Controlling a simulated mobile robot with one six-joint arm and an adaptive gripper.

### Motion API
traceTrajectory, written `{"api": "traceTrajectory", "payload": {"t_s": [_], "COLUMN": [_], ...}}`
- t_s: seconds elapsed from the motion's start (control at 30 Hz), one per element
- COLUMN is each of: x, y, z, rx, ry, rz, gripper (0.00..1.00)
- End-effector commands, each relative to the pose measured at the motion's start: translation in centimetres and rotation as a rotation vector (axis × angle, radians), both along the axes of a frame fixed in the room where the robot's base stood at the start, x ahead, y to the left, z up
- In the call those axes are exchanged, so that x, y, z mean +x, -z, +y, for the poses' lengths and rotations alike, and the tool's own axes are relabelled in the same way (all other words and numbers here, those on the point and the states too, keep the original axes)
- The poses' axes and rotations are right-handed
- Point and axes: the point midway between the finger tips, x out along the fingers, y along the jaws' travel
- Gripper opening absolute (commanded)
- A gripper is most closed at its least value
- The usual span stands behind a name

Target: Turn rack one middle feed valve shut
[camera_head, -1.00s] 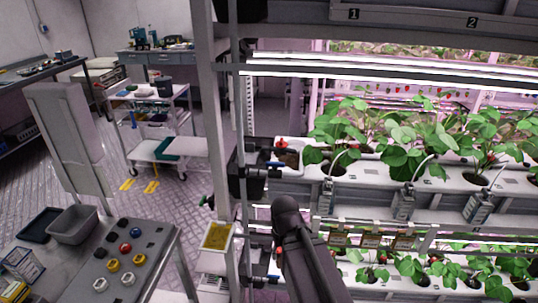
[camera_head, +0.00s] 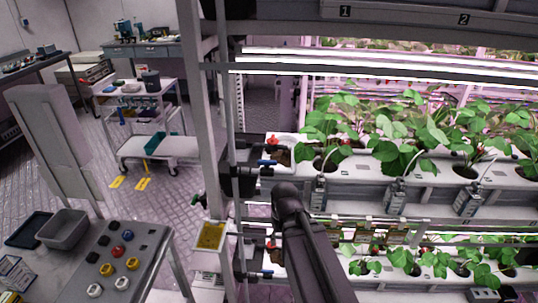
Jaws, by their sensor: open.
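Rack one is marked by a "1" label (camera_head: 345,12) on its top beam. At the left end of its middle shelf, a valve with a blue lever (camera_head: 267,162) sits by a black fitting on the upright pipe. The lever looks roughly level; I cannot tell its valve's exact setting. A red knob (camera_head: 272,141) is just behind it. A lower blue-lever valve (camera_head: 265,272) is on the bottom shelf. My dark arm rises from the bottom edge to a rounded joint just below the middle valve. My gripper is not visible.
Strawberry plants (camera_head: 400,145) fill the shelves to the right. A green-handled fitting (camera_head: 198,199) and yellow panel (camera_head: 210,236) are by the rack post (camera_head: 207,120). A knob-covered bench (camera_head: 130,262) stands at lower left. Open floor lies between bench and white cart (camera_head: 185,147).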

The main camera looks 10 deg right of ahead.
Motion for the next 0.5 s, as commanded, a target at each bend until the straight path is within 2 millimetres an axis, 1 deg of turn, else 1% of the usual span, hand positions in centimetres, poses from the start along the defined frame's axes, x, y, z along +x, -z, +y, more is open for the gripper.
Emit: {"api": "traceTrajectory", "payload": {"t_s": [0.03, 0.27, 0.5], "x": [0.6, 2.7, 5.1], "y": [-1.5, -6.1, -11.0], "z": [-0.4, -2.1, -4.5], "rx": [0.010, 0.072, 0.137], "ry": [-0.028, -0.228, -0.460], "rz": [-0.002, -0.023, -0.072], "gripper": [0.54, 0.54, 0.54]}}
